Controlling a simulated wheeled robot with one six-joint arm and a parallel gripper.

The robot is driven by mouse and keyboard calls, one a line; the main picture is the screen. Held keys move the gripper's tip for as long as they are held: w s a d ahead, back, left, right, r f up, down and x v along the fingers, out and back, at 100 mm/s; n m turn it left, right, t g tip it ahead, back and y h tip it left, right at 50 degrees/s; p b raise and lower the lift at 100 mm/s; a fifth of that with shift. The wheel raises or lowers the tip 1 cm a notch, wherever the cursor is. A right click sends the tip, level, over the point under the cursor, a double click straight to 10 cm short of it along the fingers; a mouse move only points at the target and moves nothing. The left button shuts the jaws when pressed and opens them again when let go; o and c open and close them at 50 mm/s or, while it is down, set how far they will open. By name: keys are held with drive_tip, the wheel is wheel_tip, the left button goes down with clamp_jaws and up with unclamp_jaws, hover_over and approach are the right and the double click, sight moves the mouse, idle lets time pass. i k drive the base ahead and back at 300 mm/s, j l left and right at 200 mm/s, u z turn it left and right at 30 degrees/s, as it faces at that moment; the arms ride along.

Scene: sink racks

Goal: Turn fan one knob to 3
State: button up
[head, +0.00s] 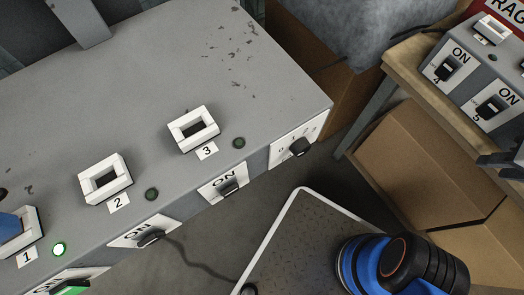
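A black rotary knob (300,147) sits on a white plate with small numerals on the front face of the long grey box, at its right end. The plate's numerals are partly readable, starting with 0 at the left. Which numeral the knob points to is too small to tell. No label naming fan one is readable. I see no clear gripper and nothing touches the knob. A dark part (502,160) is cut off by the right edge, and I cannot tell what it is.
The grey box (130,85) carries white square frames numbered 1, 2 and 3, with ON switches below. Another switch box (475,85) stands on a wooden table at right. Cardboard boxes (425,155) lie beneath. Floor shows beside the grey box.

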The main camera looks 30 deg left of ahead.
sight(300, 147)
drive_tip(key=k+l+u, duration=0.1)
drive_tip(key=u, duration=0.3)
drive_tip(key=k+l+u, duration=0.1)
drive_tip(key=l+u, duration=0.2)
drive_tip(key=u, duration=0.15)
drive_tip(key=k+l+u, duration=0.15)
drive_tip(key=u, duration=0.25)
drive_tip(key=k+l+u, duration=0.1)
drive_tip(key=u, duration=0.35)
drive_tip(key=k+l+u, duration=0.1)
drive_tip(key=k+l, duration=0.25)
drive_tip(key=k+l+u, duration=0.15)
drive_tip(key=k, duration=0.3)
drive_tip(key=k+l+u, duration=0.1)
drive_tip(key=k+l, duration=0.25)
drive_tip(key=k+l+u, duration=0.15)
drive_tip(key=k, duration=0.35)
drive_tip(key=l, duration=0.1)
